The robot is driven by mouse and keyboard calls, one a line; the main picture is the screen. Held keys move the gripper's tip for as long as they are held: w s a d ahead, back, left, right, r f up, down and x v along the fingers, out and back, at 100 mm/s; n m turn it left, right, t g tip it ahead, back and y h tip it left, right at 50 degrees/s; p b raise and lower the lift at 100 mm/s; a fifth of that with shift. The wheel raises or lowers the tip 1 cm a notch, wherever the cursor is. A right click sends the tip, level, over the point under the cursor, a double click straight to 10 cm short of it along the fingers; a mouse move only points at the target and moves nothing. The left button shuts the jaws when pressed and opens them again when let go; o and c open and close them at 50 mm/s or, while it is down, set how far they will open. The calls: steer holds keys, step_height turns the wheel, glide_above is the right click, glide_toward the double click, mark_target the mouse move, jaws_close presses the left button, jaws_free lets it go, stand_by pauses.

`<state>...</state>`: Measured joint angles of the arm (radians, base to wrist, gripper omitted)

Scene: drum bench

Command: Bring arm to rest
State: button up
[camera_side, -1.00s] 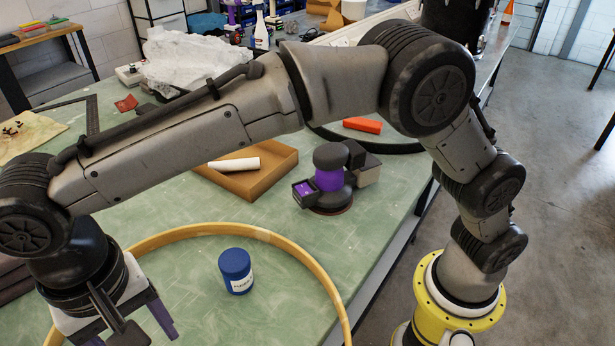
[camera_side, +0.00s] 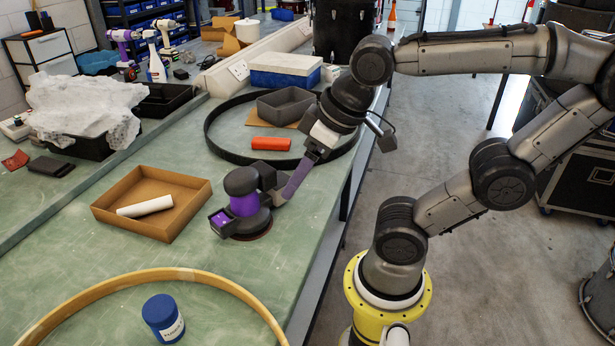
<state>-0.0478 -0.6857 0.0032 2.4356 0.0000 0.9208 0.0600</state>
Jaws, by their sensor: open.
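My gripper (camera_side: 292,186) is at the right side of the bench (camera_side: 225,285), pointing down and to the left. One purple finger shows clearly; the other is mostly hidden. The jaws are open, with nothing seen held. The fingertip is close beside the dust box of the purple and black sander (camera_side: 243,205); I cannot tell whether they touch. My arm reaches from its yellow base up to the right, then back left to the wrist above the bench edge.
A cardboard tray (camera_side: 192,203) holds a white roll (camera_side: 145,206). A blue jar (camera_side: 163,317) stands inside a wooden hoop (camera_side: 213,279). A black hoop (camera_side: 213,145) surrounds an orange block (camera_side: 271,144) and a grey tray (camera_side: 287,104). Open floor (camera_side: 462,271) lies right of the bench.

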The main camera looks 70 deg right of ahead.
steer(key=shift+s+d+f, duration=0.45)
steer(key=shift+s+f, duration=0.15)
steer(key=shift+s, duration=0.15)
